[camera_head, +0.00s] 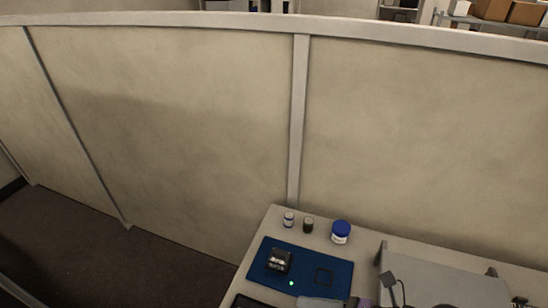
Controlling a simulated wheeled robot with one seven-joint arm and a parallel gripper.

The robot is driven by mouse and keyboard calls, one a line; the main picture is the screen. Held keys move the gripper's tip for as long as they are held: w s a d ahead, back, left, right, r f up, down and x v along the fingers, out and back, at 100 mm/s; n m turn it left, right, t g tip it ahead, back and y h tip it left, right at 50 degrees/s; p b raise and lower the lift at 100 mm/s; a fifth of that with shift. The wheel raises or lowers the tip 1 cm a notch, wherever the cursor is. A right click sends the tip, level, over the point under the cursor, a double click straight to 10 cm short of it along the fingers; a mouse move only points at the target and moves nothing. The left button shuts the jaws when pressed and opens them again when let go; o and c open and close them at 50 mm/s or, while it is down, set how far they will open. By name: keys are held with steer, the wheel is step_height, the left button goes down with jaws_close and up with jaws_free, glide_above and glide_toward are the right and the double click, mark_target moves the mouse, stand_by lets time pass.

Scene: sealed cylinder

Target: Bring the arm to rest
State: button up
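My gripper does not show in the head view, and I cannot make out my arm. The table (268,226) stands at the lower right. On it lies a dark blue mat (303,265). A small black device (279,261) sits on the left half of the mat, and a thin dark square outline (323,277) is on the right half. A small green light (291,283) glows near the mat's front edge.
Behind the mat stand a small white-and-blue vial (289,219), a dark vial (308,224) and a white jar with a blue lid (341,232). A grey box-like unit (440,272) is at right. A beige partition (170,130) runs behind; the floor (85,250) at left looks clear.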

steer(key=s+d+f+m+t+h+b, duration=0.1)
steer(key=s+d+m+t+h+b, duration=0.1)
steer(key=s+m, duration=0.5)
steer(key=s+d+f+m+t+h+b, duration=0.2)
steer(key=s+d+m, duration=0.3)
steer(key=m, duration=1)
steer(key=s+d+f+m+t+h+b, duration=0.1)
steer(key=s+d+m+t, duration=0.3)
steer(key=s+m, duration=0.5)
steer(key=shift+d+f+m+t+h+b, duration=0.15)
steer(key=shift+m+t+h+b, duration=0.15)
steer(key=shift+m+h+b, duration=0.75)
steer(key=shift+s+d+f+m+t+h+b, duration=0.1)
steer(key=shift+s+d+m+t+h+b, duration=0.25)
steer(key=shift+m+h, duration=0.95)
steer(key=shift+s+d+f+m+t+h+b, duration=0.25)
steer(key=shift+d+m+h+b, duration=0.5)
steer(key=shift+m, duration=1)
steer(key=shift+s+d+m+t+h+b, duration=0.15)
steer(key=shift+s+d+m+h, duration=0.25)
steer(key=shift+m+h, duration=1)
